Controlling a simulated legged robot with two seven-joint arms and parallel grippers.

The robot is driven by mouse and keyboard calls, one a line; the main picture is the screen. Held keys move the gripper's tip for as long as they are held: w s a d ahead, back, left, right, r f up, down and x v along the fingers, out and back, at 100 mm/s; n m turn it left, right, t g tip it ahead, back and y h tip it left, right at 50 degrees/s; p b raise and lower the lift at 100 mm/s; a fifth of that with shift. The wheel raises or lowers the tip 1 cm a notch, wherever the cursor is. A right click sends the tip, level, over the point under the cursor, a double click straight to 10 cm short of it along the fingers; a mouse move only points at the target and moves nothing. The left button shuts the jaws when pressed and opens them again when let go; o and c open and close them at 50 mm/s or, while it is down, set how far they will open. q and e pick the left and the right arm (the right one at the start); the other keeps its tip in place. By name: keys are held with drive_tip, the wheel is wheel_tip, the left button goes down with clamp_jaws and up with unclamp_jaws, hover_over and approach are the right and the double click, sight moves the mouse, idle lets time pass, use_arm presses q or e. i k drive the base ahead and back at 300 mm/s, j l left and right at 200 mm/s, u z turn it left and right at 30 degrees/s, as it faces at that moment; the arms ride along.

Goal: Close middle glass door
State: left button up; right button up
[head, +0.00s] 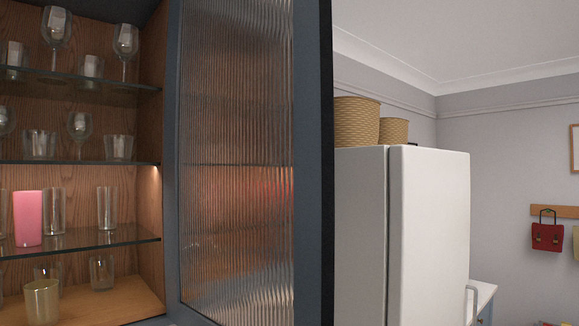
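A blue-grey framed door with ribbed glass (238,160) fills the middle of the head view. It stands swung open, with its left edge beside the cabinet's right side and its dark outer edge (326,160) towards me. The cabinet (150,110) to its left is open and shows a wooden interior with glass shelves. I cannot tell from this view whether this is the middle door. No handle shows on the door. Neither of my grippers is in view.
Several glasses, a pink tumbler (28,218) and a yellowish glass (41,300) stand on the cabinet shelves. A white fridge (428,230) with woven baskets (357,122) on top stands beyond the door. A red bag (547,236) hangs on the far wall.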

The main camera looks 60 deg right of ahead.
sight(248, 183)
drive_tip(key=l+u, duration=0.1)
drive_tip(key=l, duration=0.5)
drive_tip(key=k+l, duration=0.1)
drive_tip(key=l, duration=0.55)
drive_tip(key=l+u, duration=0.15)
drive_tip(key=l, duration=0.45)
drive_tip(key=k+l, duration=0.1)
drive_tip(key=l, duration=0.5)
drive_tip(key=u, duration=0.05)
